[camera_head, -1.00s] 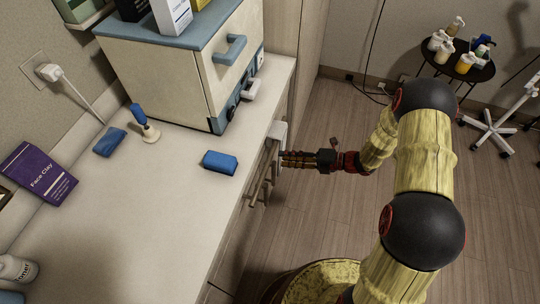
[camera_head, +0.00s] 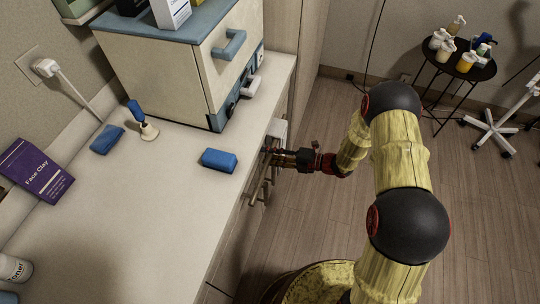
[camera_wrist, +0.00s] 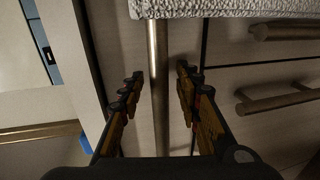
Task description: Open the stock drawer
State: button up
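My gripper (camera_wrist: 160,95) is at the cabinet front below the counter edge; it also shows in the head view (camera_head: 275,158). In the wrist view its two fingers are apart, one on each side of an upright metal bar handle (camera_wrist: 157,60). Gaps show between the fingers and the bar, so it is open. Two more bar handles, an upper (camera_wrist: 287,31) and a lower (camera_wrist: 275,101), lie to the right on panels split by dark seams. The fronts look closed. I cannot tell which front is the stock drawer.
A white rough-textured edge (camera_wrist: 225,8) crosses just above the fingers. The counter (camera_head: 120,230) carries a cream and blue cabinet (camera_head: 165,75), a blue block (camera_head: 219,160) and a purple Face Clay pack (camera_head: 37,171). The wooden floor (camera_head: 320,225) beside the arm is clear.

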jog(key=shift+c, duration=0.3)
jog(key=c, duration=0.7)
grip_shut()
